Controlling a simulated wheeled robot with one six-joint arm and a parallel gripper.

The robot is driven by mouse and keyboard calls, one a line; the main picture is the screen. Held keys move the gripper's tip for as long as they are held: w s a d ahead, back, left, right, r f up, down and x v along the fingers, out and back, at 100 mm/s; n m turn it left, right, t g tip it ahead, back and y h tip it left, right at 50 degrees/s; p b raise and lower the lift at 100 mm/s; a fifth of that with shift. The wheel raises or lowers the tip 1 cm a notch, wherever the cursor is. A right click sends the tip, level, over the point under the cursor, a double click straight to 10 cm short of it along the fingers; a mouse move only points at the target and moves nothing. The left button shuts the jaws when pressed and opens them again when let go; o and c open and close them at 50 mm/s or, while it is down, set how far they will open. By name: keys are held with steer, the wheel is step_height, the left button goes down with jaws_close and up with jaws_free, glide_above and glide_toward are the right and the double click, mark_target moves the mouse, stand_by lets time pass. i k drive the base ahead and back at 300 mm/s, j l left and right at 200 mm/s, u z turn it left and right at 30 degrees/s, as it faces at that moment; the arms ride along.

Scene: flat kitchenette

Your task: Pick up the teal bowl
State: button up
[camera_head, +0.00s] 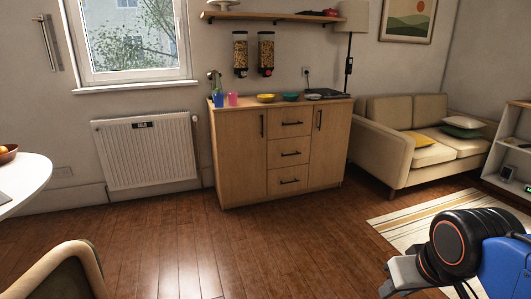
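The teal bowl (290,97) stands on top of the wooden cabinet (240,158) by the back wall. It is small and far off in the view. It sits between a yellow bowl (266,98) on its left and a grey dish (313,97) on its right. My arm shows at the lower right, and a grey part that looks like my gripper (404,275) is at its end, low in the picture and far from the bowl. Its fingers do not show clearly, and I cannot tell if it is open.
A blue cup (218,100) and a pink cup (233,99) stand at the cabinet's left end. A sofa (395,130) is right of the cabinet. A white table (22,182) and a chair (55,270) are at left. The wooden floor before the cabinet is clear.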

mark_target(288, 97)
steer(key=i, duration=1.75)
